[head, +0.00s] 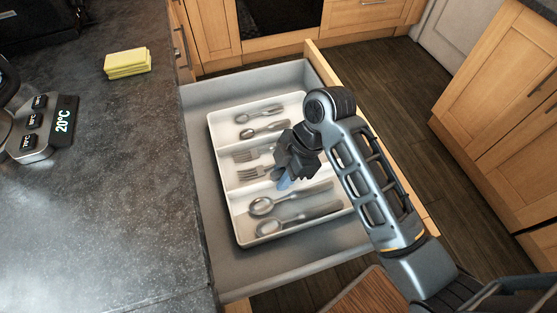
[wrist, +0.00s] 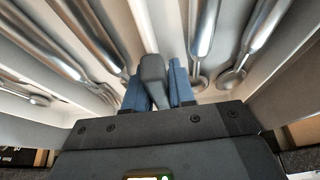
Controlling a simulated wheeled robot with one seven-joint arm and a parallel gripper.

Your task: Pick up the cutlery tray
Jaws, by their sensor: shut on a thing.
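The white cutlery tray (head: 228,165) lies in the open drawer, with spoons and forks in its compartments. My gripper (head: 285,183) reaches down into the tray, near the divider between the forks and the large spoons. Its blue fingertips (wrist: 158,88) are close together in the wrist view and shut on the tray's divider. The exact contact is mostly hidden by the gripper itself. Forks (wrist: 100,88) lie to the left of the fingers in the wrist view and large spoons (wrist: 202,50) to the right.
The grey drawer (head: 200,150) surrounds the tray, with a narrow gap on the left and more floor at the near end. A dark countertop (head: 120,190) lies to the left, with a yellow sponge (head: 127,63) on it. Wooden cabinets (head: 500,80) stand across the dark floor.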

